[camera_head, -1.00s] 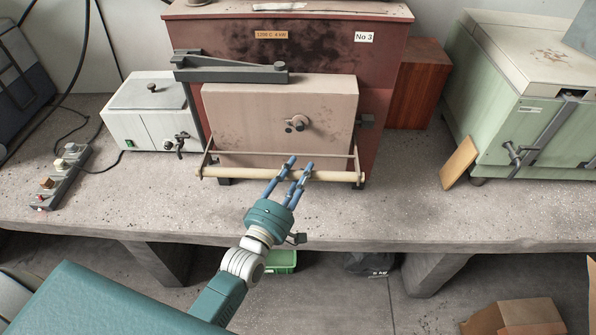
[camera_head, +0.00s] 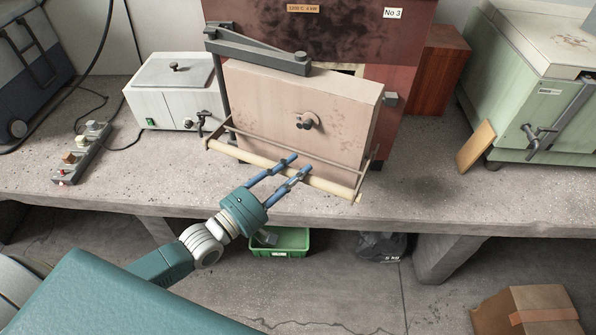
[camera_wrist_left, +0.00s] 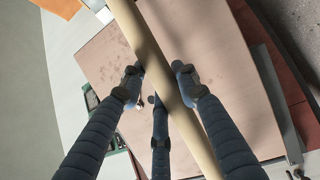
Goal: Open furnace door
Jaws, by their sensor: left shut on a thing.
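The furnace (camera_head: 340,38) is a dark red box labelled No 3 at the back of the bench. Its pinkish door (camera_head: 270,100) is partly open and stands at an angle, with a gap at its upper right. A pale bar handle (camera_head: 240,155) runs along the door's lower front. My left gripper (camera_head: 298,165) is shut on the handle near its middle. In the left wrist view the handle (camera_wrist_left: 152,55) passes between the blue fingers (camera_wrist_left: 160,85), with the door face behind. My right gripper is not in view.
A white box device (camera_head: 170,90) and a switch strip (camera_head: 82,150) stand left of the furnace. A green cabinet (camera_head: 520,90) and a tan block (camera_head: 475,146) stand right. A green bin (camera_head: 282,243) is under the bench. The front bench strip is clear.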

